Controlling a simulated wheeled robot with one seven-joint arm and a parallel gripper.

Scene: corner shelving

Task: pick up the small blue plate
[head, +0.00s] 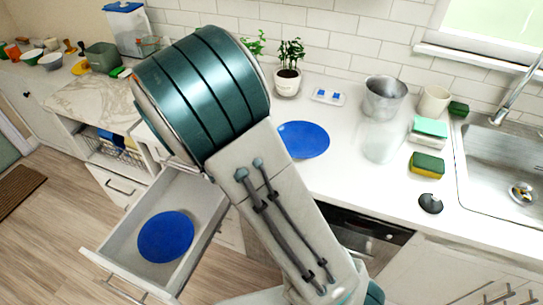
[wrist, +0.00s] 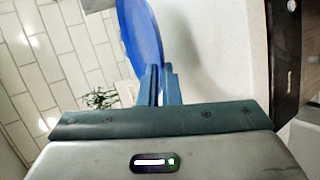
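One blue plate (head: 304,140) shows at the counter's middle, its left edge hidden by my arm. Another blue plate (head: 166,237) lies in the open drawer. I cannot tell for sure which is the smaller. In the wrist view a blue plate (wrist: 140,32) is seen nearly edge-on, with its rim between the two blue fingertips of my gripper (wrist: 159,75). The fingers are close together and look shut on that rim. A soft shadow falls on the white counter beside the plate. In the head view my arm hides the gripper.
The drawer (head: 205,240) stands open at the lower left. On the counter are a potted plant (head: 288,72), a metal pot (head: 384,97), a clear container (head: 382,143), sponges (head: 427,164) and a dark round object (head: 430,203). The sink (head: 500,165) is at right.

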